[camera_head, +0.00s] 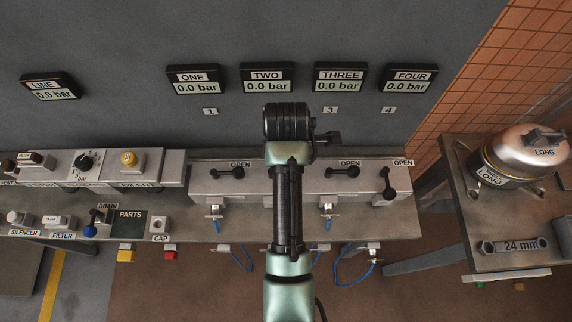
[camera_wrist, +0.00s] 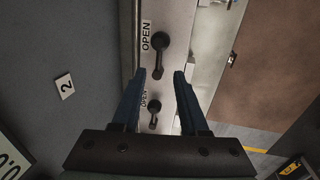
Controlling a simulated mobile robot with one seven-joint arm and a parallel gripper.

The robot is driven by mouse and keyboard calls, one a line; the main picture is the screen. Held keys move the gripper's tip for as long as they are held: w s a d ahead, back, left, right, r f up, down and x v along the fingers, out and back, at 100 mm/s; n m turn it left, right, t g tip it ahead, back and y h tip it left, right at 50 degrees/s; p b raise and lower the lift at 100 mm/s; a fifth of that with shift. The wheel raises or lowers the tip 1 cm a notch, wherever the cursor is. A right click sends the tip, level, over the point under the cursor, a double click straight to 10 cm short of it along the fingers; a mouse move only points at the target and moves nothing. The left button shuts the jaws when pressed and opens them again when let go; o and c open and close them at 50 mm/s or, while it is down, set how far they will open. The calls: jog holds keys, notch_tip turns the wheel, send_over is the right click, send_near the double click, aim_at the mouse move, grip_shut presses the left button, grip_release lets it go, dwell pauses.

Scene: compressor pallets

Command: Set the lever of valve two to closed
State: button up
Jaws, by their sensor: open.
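In the wrist view the valve two lever (camera_wrist: 157,54) is a black bar on a light panel, beside an OPEN label (camera_wrist: 146,36). Its thicker end is by the label, and its other end points down the picture. The wall tag "2" (camera_wrist: 65,86) is to its left. My gripper (camera_wrist: 159,73) is open and empty. Its blue fingertips appear just below this lever in the picture, apart on either side; whether they touch it or how far off they are is unclear. In the head view my arm hides the lever of valve two.
The valve one lever (camera_head: 227,173) and valve three lever (camera_head: 342,172) lie sideways; the valve four lever (camera_head: 388,183) stands upright in the picture. Gauge two (camera_head: 267,78) reads 0.0 bar. A parts bench (camera_head: 190,227) is at left, and a tank (camera_head: 520,155) stands on the right table.

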jog(key=f, duration=0.2)
jog(key=w+f, duration=0.1)
jog(key=f, duration=0.4)
jog(key=shift+w+f, duration=0.15)
jog(key=shift+w, duration=0.15)
grip_shut()
dwell(1.1)
